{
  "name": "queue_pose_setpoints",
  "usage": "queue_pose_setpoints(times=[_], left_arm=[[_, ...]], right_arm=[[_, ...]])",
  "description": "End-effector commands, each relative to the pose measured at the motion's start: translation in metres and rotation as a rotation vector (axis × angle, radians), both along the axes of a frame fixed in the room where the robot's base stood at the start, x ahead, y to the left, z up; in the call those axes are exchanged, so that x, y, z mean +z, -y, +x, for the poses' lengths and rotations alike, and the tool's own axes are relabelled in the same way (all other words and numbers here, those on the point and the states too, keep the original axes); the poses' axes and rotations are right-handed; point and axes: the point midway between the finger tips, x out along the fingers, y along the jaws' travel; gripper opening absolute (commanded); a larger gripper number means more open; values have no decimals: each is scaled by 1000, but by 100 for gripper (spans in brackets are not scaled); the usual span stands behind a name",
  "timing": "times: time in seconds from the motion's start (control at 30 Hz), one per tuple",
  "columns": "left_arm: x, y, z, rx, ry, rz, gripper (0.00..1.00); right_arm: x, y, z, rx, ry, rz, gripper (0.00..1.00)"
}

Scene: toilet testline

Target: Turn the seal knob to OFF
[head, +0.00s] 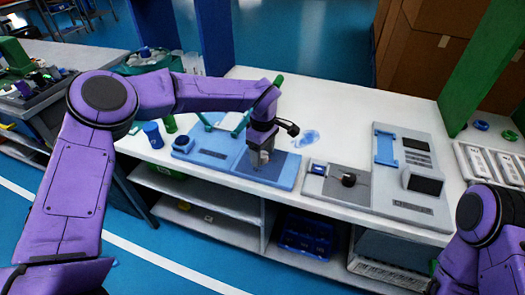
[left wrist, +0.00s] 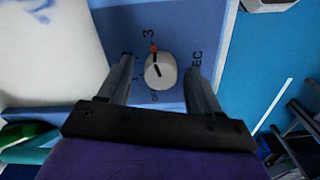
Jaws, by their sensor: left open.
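The seal knob (left wrist: 160,72) is a round pale grey dial with a dark pointer line, on a blue panel face (left wrist: 172,32). An orange mark sits at its upper edge, below a printed "3"; "EC" shows at right, and other lettering is partly hidden. The pointer line aims up and slightly left in the left wrist view. My left gripper (left wrist: 158,75) is open, one finger on each side of the knob, with gaps visible. In the head view my left gripper (head: 262,160) points down over the blue station (head: 215,158) and hides the knob. My right gripper is out of view.
A grey station with a black knob (head: 348,180) and a device with a dark screen (head: 424,184) stand to the right on the white bench (head: 330,103). A blue cup (head: 153,135) stands left. A green post (head: 480,80) rises at right.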

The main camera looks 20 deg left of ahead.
Motion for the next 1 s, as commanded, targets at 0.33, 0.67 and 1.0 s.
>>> queue_pose_setpoints(times=[0.33,0.67,1.0], left_arm=[[-1,-1,0,2,1,0,31],[-1,-1,0,16,1,0,8],[0,-1,0,184,1,0,8]], right_arm=[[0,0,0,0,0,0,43],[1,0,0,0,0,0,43],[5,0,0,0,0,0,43]])
